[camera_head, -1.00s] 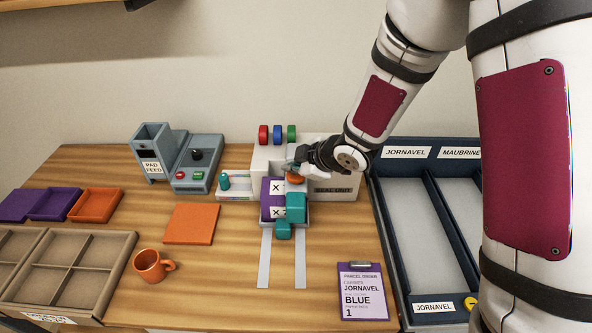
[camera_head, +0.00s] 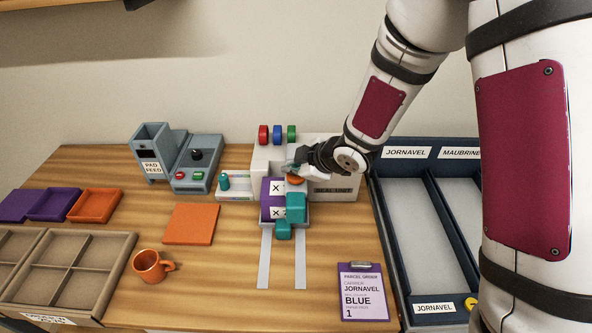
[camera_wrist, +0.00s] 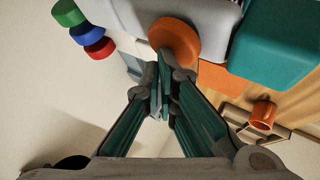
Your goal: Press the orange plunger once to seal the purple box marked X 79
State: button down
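The purple box (camera_head: 265,200) sits at the front of the seal unit (camera_head: 335,180), with white X labels showing; its number is not legible. Teal blocks (camera_head: 296,207) cover its right and front parts. The orange plunger (camera_head: 296,181) is a round knob behind the box. It also shows in the wrist view (camera_wrist: 178,40) just beyond my fingertips. My gripper (camera_head: 294,167) is over the plunger, fingers close together and nothing between them. In the wrist view my gripper (camera_wrist: 160,72) has its tips near the plunger's edge; I cannot tell if they touch it.
Red, blue and green knobs (camera_head: 277,134) top the unit. A pad feed machine (camera_head: 175,160), an orange pad (camera_head: 191,224), an orange mug (camera_head: 150,266) and a divided crate (camera_head: 75,275) are left. A clipboard (camera_head: 361,292) and dark bins (camera_head: 425,230) are right.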

aim_at(294, 176)
jog(key=shift+d+r+p, duration=0.1)
jog(key=shift+r+p, duration=0.7)
jog(key=shift+r, duration=0.35)
jog(key=shift+r, duration=0.15)
notch_tip(294, 176, up, 5)
jog(key=p, duration=0.3)
dwell(0.5)
